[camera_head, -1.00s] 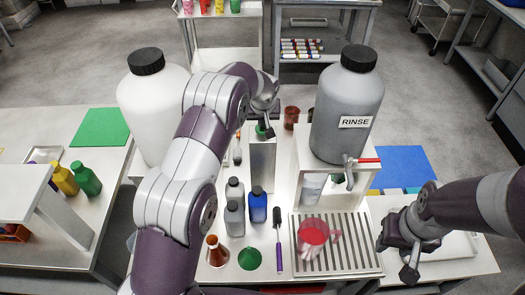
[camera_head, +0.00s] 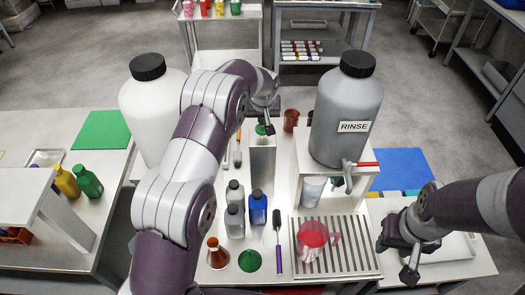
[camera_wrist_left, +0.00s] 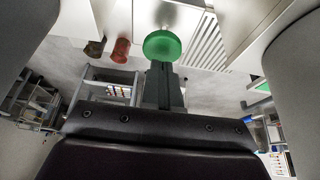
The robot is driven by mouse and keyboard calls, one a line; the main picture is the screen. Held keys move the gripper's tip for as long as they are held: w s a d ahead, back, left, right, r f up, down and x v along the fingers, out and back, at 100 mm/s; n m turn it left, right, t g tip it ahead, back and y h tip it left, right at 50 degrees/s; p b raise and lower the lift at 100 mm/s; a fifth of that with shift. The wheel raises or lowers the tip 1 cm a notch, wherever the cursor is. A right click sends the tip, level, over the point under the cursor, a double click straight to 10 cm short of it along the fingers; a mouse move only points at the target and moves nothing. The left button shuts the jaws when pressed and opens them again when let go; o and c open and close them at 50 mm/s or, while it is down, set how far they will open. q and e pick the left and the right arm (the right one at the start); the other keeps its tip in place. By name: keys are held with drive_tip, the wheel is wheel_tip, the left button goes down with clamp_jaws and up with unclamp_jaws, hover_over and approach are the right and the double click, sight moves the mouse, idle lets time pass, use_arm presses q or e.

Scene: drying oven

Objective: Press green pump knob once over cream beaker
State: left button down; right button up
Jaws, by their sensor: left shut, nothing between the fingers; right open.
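In the left wrist view the round knob (camera_wrist_left: 162,45) is just beyond the fingertips of my left gripper (camera_wrist_left: 160,68). The left fingers are shut with nothing between them; whether they touch the knob is not clear. I cannot make out a cream beaker for certain; a pale cup (camera_head: 312,190) stands under the rinse tap. My right gripper (camera_head: 405,255) is open and empty at the right.
A grey RINSE bottle (camera_head: 345,105) stands on a white stand right of the block, with a red-handled tap (camera_head: 362,164). A white bottle (camera_head: 150,110) stands left. Small bottles (camera_head: 235,215), a flask (camera_head: 217,255) and a red jug (camera_head: 313,236) on a slatted tray (camera_head: 345,260) are in front.

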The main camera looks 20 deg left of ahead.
idle(0.5)
use_arm(q)
wheel_tip(320, 180, up, 6)
drive_tip(key=p, duration=0.3)
drive_tip(key=shift+w, duration=0.1)
idle(0.4)
drive_tip(key=s+f+m+g+b, duration=0.1)
drive_tip(key=s+f+b, duration=0.1)
drive_tip(key=s, duration=1.5)
drive_tip(key=s+f+m+g+h+b, duration=0.1)
drive_tip(key=s+b, duration=0.3)
drive_tip(key=s, duration=1.3)
drive_tip(key=shift+s+f+m+g, duration=0.3)
drive_tip(key=shift+f+m+g, duration=0.2)
drive_tip(key=shift+f+m, duration=0.15)
drive_tip(key=shift+s+d, duration=0.1)
drive_tip(key=shift+s, duration=0.05)
